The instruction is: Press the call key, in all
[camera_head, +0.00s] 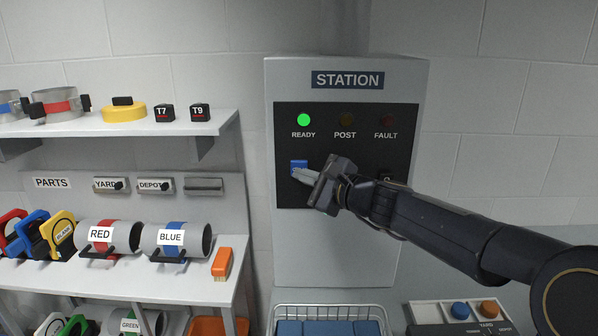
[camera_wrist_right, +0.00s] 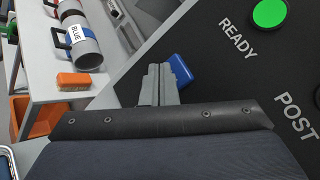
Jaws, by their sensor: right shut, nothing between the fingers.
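The station box (camera_head: 346,250) stands on the counter with a black panel on its front. A blue key (camera_head: 299,164) sits on the panel's left, below the lit green READY lamp (camera_head: 304,120). My right gripper (camera_head: 296,173) is shut and empty, its fingertips at the lower part of the blue key. In the right wrist view the fingers (camera_wrist_right: 158,84) lie right beside the blue key (camera_wrist_right: 181,70); I cannot tell whether they touch it. Any label on the key is hidden. A dark key (camera_head: 387,175) on the panel's right is partly hidden by my right arm. My left gripper is not in view.
The POST lamp (camera_head: 345,121) and FAULT lamp (camera_head: 386,121) are dark. Shelves at left hold red (camera_head: 112,250) and blue (camera_head: 160,252) labelled tubes and an orange block (camera_head: 222,263). A wire basket (camera_head: 335,309) and a button console (camera_head: 430,312) stand in front.

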